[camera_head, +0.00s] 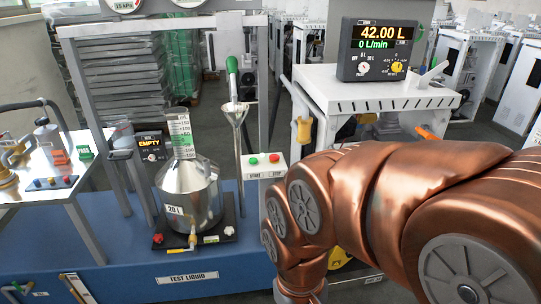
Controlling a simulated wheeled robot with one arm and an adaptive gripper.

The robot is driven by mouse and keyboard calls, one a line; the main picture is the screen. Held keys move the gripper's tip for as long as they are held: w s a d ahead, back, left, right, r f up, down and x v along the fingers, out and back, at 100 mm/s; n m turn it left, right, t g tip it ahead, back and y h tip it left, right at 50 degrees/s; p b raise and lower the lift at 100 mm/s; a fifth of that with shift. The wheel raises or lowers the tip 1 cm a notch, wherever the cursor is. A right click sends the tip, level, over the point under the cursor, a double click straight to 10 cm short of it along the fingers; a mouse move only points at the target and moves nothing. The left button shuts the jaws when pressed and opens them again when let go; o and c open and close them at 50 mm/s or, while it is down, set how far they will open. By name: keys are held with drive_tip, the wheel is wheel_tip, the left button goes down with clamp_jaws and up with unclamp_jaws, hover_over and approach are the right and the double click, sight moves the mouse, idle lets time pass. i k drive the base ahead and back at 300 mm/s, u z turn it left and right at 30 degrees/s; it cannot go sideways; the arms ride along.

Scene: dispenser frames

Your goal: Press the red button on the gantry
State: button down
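The gantry (165,27) is a grey frame over a blue bench. A white button box (264,167) is fixed to its right post. The red button (274,157) is on the right of the box above a label that reads STOP. A green button (254,161) is beside it on the left, above START. My copper arm crosses the right side and bends down just right of the box. My gripper is out of view below the bottom edge. I cannot tell whether it is open or shut.
A dispenser display (379,50) reads 42.00 L and sits on a white cabinet (320,83). A small display (151,144) reads EMPTY. A side table (98,166) is at left.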

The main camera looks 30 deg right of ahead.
sight(274, 158)
drive_tip(key=u, duration=2.75)
drive_tip(key=k, duration=1.2)
drive_tip(key=z, duration=1.5)
drive_tip(key=i, duration=0.5)
